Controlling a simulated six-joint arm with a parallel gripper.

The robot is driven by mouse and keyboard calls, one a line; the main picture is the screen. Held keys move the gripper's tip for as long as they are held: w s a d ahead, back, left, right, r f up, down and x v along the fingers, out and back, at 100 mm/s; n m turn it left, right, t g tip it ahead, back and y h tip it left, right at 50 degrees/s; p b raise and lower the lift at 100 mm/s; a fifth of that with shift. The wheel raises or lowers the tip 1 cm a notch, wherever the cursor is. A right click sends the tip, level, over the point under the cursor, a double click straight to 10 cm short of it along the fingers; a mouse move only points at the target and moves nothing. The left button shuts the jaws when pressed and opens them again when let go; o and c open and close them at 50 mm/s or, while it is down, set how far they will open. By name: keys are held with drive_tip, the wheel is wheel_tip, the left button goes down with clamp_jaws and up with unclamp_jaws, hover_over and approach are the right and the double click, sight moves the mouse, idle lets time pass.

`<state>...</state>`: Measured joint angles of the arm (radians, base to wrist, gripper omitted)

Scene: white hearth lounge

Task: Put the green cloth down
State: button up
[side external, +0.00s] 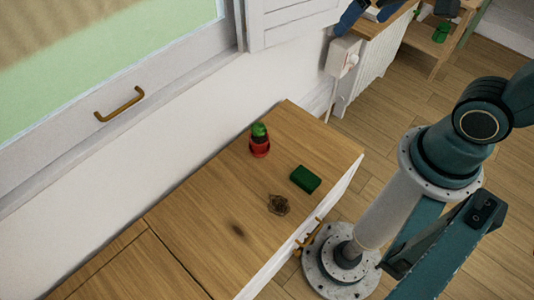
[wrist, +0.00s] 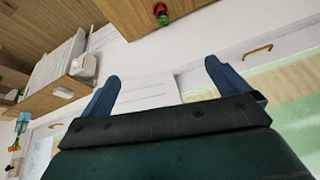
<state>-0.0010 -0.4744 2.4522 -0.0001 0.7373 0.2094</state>
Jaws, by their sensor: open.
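A small dark green block-like item (side external: 305,179), which looks like the folded green cloth, lies on the wooden cabinet top (side external: 215,200) near its right edge. Nothing is holding it. My gripper (wrist: 165,78) is open in the wrist view, with two blue fingers spread wide and nothing between them. In the side external view, what look like its blue fingertips (side external: 371,11) show at the top edge, above and well apart from the green item. The rest of my gripper is out of that frame. The green item cannot be made out in the wrist view.
A red jar with a green top (side external: 259,141) stands left of the green item; it also shows in the wrist view (wrist: 162,14). A brown crumpled thing (side external: 278,204) lies nearby. A white wall box (side external: 342,55) and radiator (side external: 372,68) are behind. The cabinet's front left is clear.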

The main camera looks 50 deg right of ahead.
drive_tip(key=s+r+n, duration=0.2)
drive_tip(key=s, duration=0.4)
drive_tip(key=shift+r+t, duration=0.2)
drive_tip(key=shift+t, duration=0.2)
idle(0.7)
drive_tip(key=w+f+m+g, duration=0.3)
drive_tip(key=w+f+m, duration=0.6)
drive_tip(key=w+f, duration=1)
drive_tip(key=s+f+m+g, duration=0.1)
drive_tip(key=s+f+m, duration=0.1)
drive_tip(key=f, duration=0.8)
drive_tip(key=s+f+m, duration=0.3)
drive_tip(key=f, duration=0.8)
drive_tip(key=s+f+m+g, duration=0.1)
drive_tip(key=s+f+m, duration=0.2)
drive_tip(key=f, duration=0.8)
drive_tip(key=shift+d+f+m+g, duration=0.15)
drive_tip(key=shift+f+m+g, duration=0.05)
drive_tip(key=shift+m+g, duration=0.1)
